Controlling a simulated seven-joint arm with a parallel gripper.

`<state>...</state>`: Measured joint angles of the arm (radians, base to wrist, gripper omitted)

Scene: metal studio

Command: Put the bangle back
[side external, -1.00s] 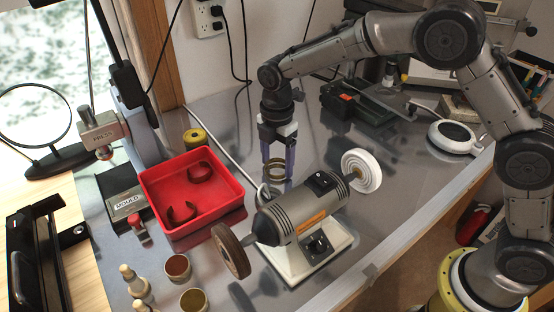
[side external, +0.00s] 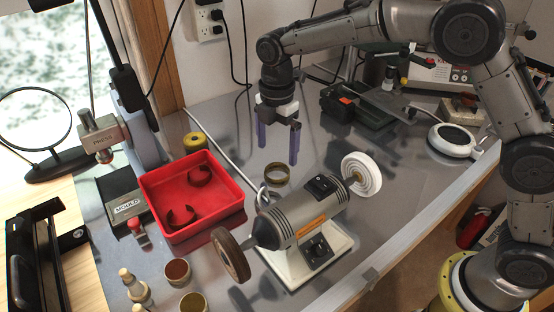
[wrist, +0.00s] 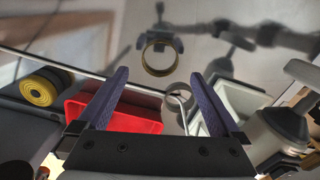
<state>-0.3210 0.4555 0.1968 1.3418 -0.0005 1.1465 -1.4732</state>
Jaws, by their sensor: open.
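A brass-coloured bangle (side external: 277,175) lies on the grey metal bench just behind the grinder. It also shows in the wrist view (wrist: 144,62), beyond and between my fingertips. My gripper (side external: 279,147) is open and empty above the bangle, its two purple fingers apart and clear of it. In the wrist view the fingers (wrist: 160,72) stand wide with nothing between them. A red tray (side external: 236,181) to the left holds two dark red curved pieces, one a ring-like band (side external: 199,176) and one an open band (side external: 181,216).
A bench grinder (side external: 300,213) with a white wheel (side external: 361,177) stands close in front of the bangle. A yellow roll (side external: 195,142) sits behind the tray, and a press (side external: 108,137) is at the left.

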